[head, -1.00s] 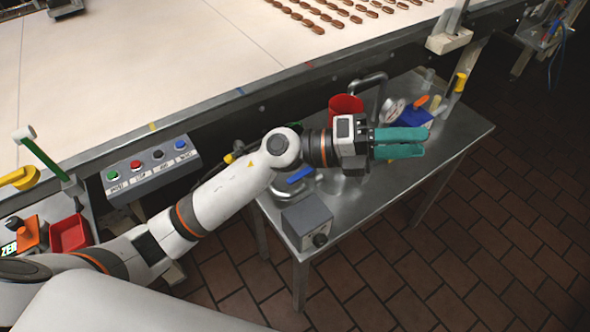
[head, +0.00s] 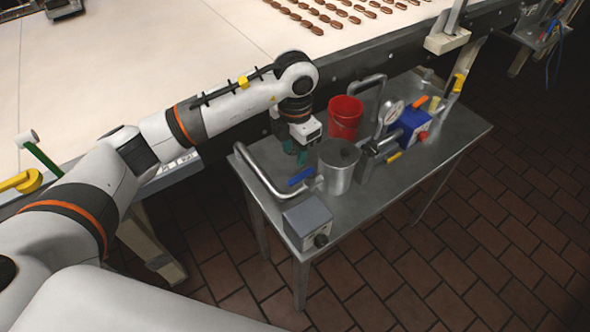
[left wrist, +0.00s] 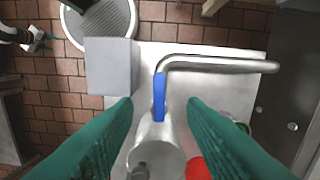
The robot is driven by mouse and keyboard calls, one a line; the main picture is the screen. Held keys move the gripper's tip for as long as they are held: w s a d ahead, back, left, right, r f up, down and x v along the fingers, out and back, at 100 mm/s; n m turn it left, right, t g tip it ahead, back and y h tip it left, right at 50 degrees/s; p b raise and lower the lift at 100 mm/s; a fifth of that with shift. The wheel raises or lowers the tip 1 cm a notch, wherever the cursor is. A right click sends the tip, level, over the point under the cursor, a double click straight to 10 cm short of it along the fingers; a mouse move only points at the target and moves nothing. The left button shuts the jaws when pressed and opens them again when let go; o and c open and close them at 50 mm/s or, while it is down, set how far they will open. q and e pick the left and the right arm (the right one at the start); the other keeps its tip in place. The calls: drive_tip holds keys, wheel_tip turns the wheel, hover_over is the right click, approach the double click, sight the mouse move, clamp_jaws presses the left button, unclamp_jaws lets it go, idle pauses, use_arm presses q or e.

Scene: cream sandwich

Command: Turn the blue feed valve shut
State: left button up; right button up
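The blue feed valve handle (head: 301,176) sits on a bent steel pipe (head: 258,178) beside a steel cylinder (head: 338,168) on the metal table. It appears to lie along the short pipe run that leads to the cylinder. My left gripper (head: 297,152) points down close above and behind the handle. In the left wrist view the blue handle (left wrist: 159,97) is centred between the two green fingers, which are spread with a gap on both sides. Contact does not show.
A red cup (head: 345,118), a steel pipe loop and a blue box (head: 411,126) with a gauge stand to the right. A grey box with a black knob (head: 307,222) is at the table's front. The conveyor (head: 190,50) runs behind.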

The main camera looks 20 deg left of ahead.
sight(295, 179)
use_arm(q)
wheel_tip(295, 179, down, 8)
drive_tip(key=shift+r+p, duration=0.25)
drive_tip(key=shift+p, duration=0.85)
drive_tip(key=shift+f, duration=0.65)
clamp_jaws()
